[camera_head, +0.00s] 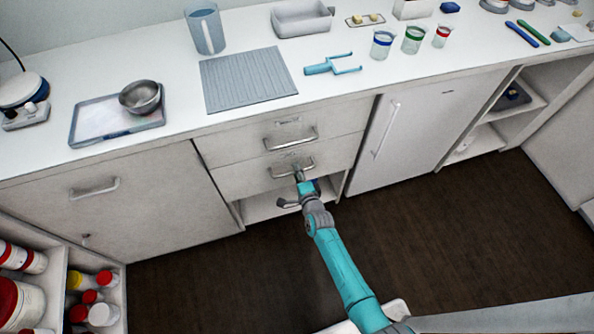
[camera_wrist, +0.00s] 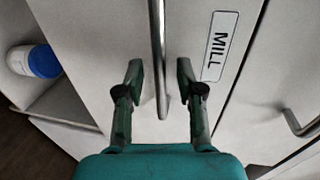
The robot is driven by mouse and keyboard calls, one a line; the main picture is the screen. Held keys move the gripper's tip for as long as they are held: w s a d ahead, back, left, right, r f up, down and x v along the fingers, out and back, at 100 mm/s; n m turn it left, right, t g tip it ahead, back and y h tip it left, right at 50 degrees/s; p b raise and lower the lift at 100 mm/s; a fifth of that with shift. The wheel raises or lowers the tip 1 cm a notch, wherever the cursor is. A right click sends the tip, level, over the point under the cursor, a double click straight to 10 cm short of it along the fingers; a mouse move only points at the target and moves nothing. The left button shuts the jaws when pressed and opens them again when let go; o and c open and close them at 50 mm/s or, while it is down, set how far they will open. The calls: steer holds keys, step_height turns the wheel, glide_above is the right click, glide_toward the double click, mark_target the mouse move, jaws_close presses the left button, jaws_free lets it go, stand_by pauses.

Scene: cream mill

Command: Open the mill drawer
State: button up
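The mill drawer (camera_head: 236,180) is the lower of two stacked drawers in the white counter; its front looks flush with the one above. Its MILL label (camera_wrist: 218,46) shows in the wrist view. Its metal bar handle (camera_wrist: 158,50) runs between the two fingers of my gripper (camera_wrist: 158,72). The fingers are open, one on each side of the bar, with gaps visible on both sides. In the head view my gripper (camera_head: 298,173) is at this handle and hides part of it.
The upper drawer (camera_head: 240,146) has its own handle (camera_head: 290,138) close above. An open shelf (camera_head: 262,206) lies below, with a blue-capped jar (camera_wrist: 44,61). A white door with a handle (camera_head: 386,130) is to the right. The dark floor (camera_head: 440,240) in front is clear.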

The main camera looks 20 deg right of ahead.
steer(key=shift+w+f, duration=0.1)
steer(key=shift+w, duration=0.3)
jaws_close()
